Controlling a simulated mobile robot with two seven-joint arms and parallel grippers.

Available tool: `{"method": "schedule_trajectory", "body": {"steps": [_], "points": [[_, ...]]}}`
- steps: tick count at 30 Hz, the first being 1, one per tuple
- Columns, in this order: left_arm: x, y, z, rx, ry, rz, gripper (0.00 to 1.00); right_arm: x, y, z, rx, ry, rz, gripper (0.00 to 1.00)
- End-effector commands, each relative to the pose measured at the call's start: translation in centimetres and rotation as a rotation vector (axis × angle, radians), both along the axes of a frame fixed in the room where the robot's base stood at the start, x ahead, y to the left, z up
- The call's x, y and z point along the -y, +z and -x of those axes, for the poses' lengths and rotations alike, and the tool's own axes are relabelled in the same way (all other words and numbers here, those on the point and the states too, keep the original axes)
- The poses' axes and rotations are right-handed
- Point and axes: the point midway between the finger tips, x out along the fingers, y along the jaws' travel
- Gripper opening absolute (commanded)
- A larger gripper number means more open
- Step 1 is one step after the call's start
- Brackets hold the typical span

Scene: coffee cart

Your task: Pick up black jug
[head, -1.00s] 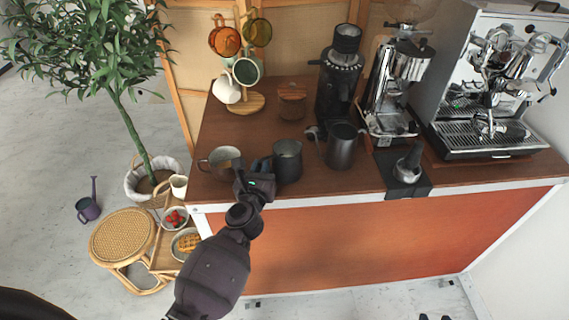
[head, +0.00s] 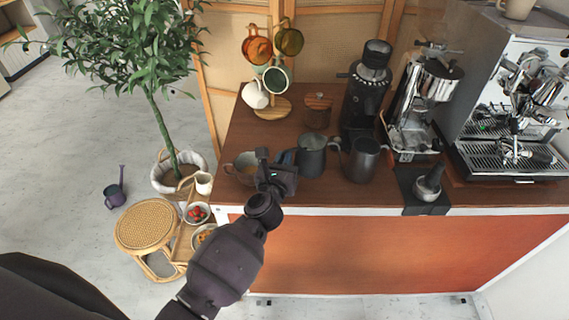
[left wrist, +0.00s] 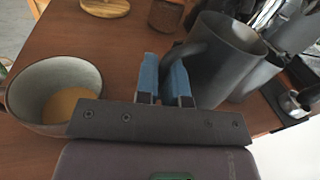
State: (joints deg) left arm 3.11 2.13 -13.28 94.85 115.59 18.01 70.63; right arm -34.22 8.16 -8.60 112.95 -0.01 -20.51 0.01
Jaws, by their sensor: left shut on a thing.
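Two black jugs stand side by side in the head view. The nearer-left black jug (head: 312,157) is upright, with its handle towards the left; it also shows in the left wrist view (left wrist: 228,60). My left gripper (head: 277,165) is shut on this jug's handle, its blue fingertips (left wrist: 163,78) on either side of it. The jug looks raised a little above the counter, though its underside is hidden. The second black jug (head: 363,161) stands just to its right. My right gripper is not in view.
A grey cup with brown liquid (head: 243,170) stands close left of my gripper, also in the left wrist view (left wrist: 58,90). Behind are a wooden-lidded jar (head: 317,112), a mug tree (head: 270,105) and a grinder (head: 367,90). A tamper (head: 430,182) is on the right.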

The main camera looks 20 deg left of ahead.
Motion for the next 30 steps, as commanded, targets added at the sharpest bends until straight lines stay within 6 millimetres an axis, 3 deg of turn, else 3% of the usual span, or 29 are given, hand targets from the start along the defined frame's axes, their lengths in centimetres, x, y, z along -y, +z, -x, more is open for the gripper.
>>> {"method": "schedule_trajectory", "body": {"steps": [1,6,15,21,30], "points": [[0.0,2.0,-0.1,0.007,-0.001,-0.002,0.0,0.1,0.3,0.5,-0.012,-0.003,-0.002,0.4],[0.0,5.8,0.0,0.008,-0.003,-0.003,0.0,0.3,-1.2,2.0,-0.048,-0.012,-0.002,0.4],[0.1,11.9,0.0,0.004,-0.003,0.0,0.0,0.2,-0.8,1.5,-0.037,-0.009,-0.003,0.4],[0.0,13.7,0.0,0.002,-0.001,0.0,0.0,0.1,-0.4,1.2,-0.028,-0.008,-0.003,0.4],[0.0,14.2,0.0,0.002,-0.001,0.0,0.0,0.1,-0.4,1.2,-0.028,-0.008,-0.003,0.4]]}}
